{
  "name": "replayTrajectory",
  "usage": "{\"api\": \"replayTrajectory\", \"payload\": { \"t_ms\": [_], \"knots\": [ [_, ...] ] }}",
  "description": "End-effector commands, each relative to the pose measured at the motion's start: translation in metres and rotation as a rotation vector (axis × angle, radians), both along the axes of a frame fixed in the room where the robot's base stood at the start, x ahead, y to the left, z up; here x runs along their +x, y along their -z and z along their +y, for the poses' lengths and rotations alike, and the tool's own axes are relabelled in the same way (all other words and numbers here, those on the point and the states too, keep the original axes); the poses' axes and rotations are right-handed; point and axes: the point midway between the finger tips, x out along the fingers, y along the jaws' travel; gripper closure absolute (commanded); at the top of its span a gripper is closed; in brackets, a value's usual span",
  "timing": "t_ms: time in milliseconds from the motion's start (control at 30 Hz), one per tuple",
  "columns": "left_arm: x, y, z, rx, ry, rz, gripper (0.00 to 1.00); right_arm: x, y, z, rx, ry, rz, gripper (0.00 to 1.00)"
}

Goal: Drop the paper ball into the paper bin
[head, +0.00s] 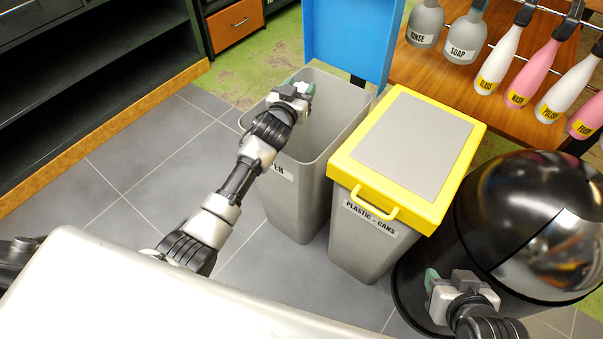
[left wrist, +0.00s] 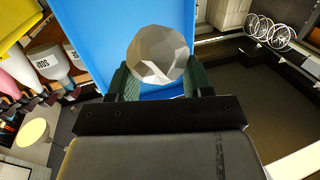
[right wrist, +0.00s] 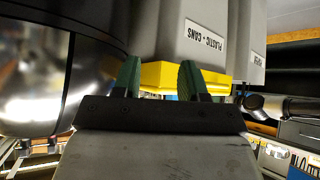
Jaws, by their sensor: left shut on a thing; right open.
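The paper ball (left wrist: 158,54) is a crumpled, faceted grey-white ball between the fingers in the left wrist view. My left gripper (head: 303,88) is shut on it, above the opening of the grey paper bin (head: 285,195). The ball is mostly hidden in the head view. The bin's blue lid (head: 345,38) stands raised at the back, and it also fills the background of the left wrist view (left wrist: 100,40). The bin's label is partly hidden by my left arm. My right gripper (head: 432,283) is open and empty, low in front of the black round bin.
A grey bin with a closed yellow lid (head: 463,185), labelled "PLASTIC - CANS", stands right of the paper bin. A shiny black domed bin (head: 490,215) stands further right. A wooden bench (head: 440,75) with hanging bottles is behind. Dark shelves (head: 110,75) stand left; tiled floor between is clear.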

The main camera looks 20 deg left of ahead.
Motion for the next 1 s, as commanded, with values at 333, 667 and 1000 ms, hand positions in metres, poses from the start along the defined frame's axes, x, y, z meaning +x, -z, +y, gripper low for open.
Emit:
{"api": "replayTrajectory", "payload": {
  "t_ms": [333,667,1000],
  "knots": [
    [0.000,0.000,0.000,0.000,0.000,0.000,0.21,0.000,0.000,0.000,0.000,0.000,0.001,0.57],
    [0.000,-0.002,0.000,0.001,0.000,0.000,0.20,-0.001,-0.001,0.000,-0.001,0.000,0.005,0.57],
    [0.000,-0.037,0.000,0.001,-0.001,-0.002,0.20,-0.048,0.014,-0.017,-0.069,0.026,0.321,0.57]
  ]
}}
